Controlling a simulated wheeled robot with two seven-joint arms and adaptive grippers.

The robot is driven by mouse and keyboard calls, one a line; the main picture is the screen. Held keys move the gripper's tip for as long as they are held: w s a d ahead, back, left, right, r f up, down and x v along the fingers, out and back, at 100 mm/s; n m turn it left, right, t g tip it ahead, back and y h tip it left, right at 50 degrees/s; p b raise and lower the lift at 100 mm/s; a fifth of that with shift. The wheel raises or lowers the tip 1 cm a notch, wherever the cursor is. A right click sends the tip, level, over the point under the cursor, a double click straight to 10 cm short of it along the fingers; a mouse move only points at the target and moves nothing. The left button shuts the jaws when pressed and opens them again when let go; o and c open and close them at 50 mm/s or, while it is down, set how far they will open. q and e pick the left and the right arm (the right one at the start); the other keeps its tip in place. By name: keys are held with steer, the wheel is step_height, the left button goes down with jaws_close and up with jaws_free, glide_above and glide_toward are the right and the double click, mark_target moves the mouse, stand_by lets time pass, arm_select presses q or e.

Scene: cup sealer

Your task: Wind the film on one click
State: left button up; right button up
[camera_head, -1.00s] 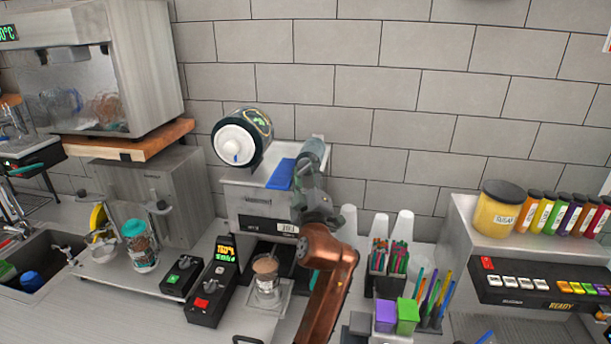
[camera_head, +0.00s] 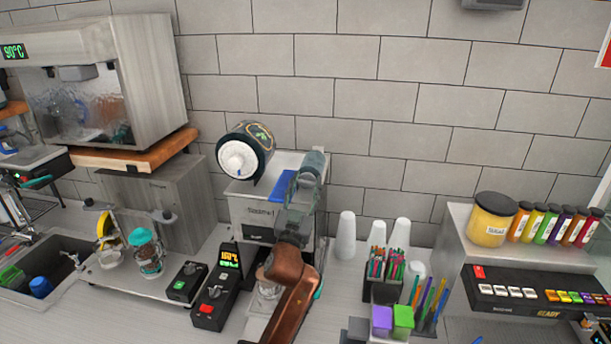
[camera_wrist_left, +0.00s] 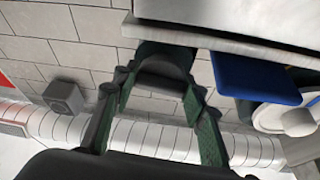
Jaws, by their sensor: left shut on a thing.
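The cup sealer (camera_head: 250,215) is a pale box against the tiled wall. The film roll (camera_head: 245,150), dark with a white end cap, sits on top at the left, and its white cap shows in the left wrist view (camera_wrist_left: 297,122). A blue flat piece (camera_head: 283,185) lies beside it. A grey-green cylinder (camera_head: 315,160) stands at the top right of the sealer. My left gripper (camera_head: 304,187) is shut on this cylinder; in the left wrist view the green-padded fingers close around its dark end (camera_wrist_left: 165,58). My right gripper is not in view.
A control box (camera_head: 215,295) and a clear cup, mostly hidden by my left arm, are in front of the sealer. White cup stacks (camera_head: 345,235) and a straw holder (camera_head: 383,275) stand close on the right.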

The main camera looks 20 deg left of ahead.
arm_select(q)
steer(key=m+h+p, duration=0.2)
steer(key=m+p, duration=0.1)
steer(key=m, duration=0.1)
steer(key=shift+f+m+h+p, duration=0.15)
steer(key=shift+m+h+p, duration=0.45)
steer(key=shift+m, duration=0.5)
steer(key=o, duration=0.9)
steer(key=v, duration=1.2)
